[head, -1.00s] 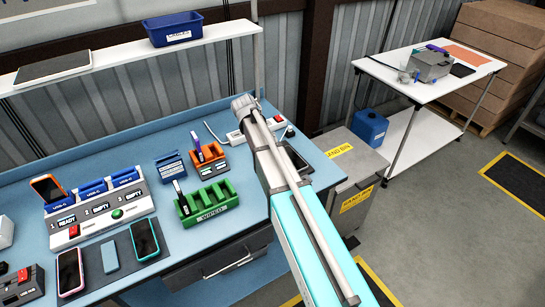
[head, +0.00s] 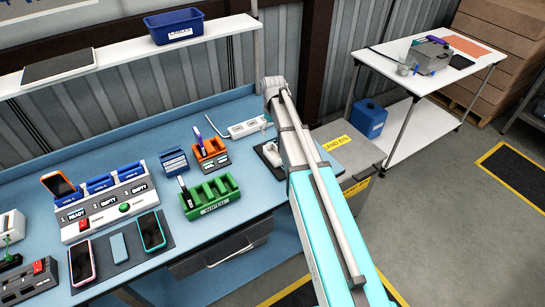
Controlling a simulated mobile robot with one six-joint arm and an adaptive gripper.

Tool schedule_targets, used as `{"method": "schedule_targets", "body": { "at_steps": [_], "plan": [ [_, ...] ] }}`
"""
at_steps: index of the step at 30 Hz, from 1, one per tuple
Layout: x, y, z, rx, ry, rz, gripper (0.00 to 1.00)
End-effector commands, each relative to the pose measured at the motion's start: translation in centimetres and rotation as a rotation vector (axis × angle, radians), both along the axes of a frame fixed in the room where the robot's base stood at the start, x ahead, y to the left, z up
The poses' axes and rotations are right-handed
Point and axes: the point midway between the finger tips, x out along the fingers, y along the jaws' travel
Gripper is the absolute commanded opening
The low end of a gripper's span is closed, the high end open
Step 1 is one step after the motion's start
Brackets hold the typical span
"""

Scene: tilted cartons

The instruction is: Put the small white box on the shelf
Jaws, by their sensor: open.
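The white shelf (head: 115,62) runs above the back of the blue workbench (head: 130,155). A dark flat pad and a blue bin stand on it, with bare board between them. A small whitish box-like thing (head: 10,223) is cut by the left edge; I cannot tell if it is the small white box. No other clear small white box shows. My arm reaches up from the bottom right, its grey joint above the bench's right end. My gripper is not visible.
The blue bin (head: 174,27) and dark pad (head: 68,65) take up shelf room. A charging station (head: 106,208), green rack (head: 209,196), orange holder (head: 211,156) and white power strip (head: 248,127) crowd the bench. A white side table (head: 440,95) stands right.

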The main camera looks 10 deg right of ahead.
Motion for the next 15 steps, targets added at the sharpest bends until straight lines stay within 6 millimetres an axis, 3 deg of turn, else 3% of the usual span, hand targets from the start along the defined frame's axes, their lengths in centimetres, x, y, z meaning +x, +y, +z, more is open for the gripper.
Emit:
{"method": "schedule_targets", "body": {
  "at_steps": [15],
  "plan": [
    [0.0,0.0,-3.1,-0.001,0.001,-0.001,1.0]
  ]
}}
